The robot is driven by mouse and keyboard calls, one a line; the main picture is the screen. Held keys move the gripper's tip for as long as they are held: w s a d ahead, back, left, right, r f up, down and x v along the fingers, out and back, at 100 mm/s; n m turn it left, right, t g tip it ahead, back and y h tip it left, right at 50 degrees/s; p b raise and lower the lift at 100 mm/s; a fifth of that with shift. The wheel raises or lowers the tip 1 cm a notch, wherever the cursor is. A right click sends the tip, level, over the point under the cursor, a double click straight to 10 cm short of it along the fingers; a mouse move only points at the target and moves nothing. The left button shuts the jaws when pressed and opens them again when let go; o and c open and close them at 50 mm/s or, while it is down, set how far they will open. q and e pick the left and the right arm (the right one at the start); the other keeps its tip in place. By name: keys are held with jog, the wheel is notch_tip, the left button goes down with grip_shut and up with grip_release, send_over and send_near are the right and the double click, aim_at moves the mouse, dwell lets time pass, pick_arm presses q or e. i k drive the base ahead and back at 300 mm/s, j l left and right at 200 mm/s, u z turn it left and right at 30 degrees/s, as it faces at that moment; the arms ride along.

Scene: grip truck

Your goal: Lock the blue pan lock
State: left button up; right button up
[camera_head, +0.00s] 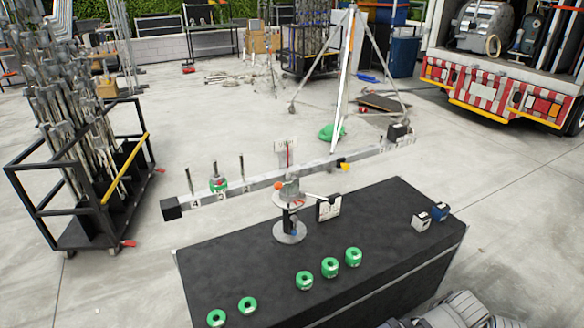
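A grey pan head (290,190) stands on a round base plate (289,234) on the black table and carries a long grey beam (260,184). A small blue part (294,231), which looks like the blue pan lock, sits low on its column just above the base plate. It is too small to tell its exact position. An orange knob (278,186) sits higher up, and a lever sticks out to the right. No gripper fingers show, and nothing touches the lock. Grey metal parts at the lower right edge look like part of my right arm; its gripper is out of sight.
Several green ring weights (329,267) lie along the front of the black table (250,270). A white block (421,221) and a blue block (440,211) sit at its right end. The beam overhangs the table's back left. A black cart (85,210) of stands is at left.

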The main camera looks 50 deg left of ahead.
aim_at(294, 232)
jog(key=u, duration=1.5)
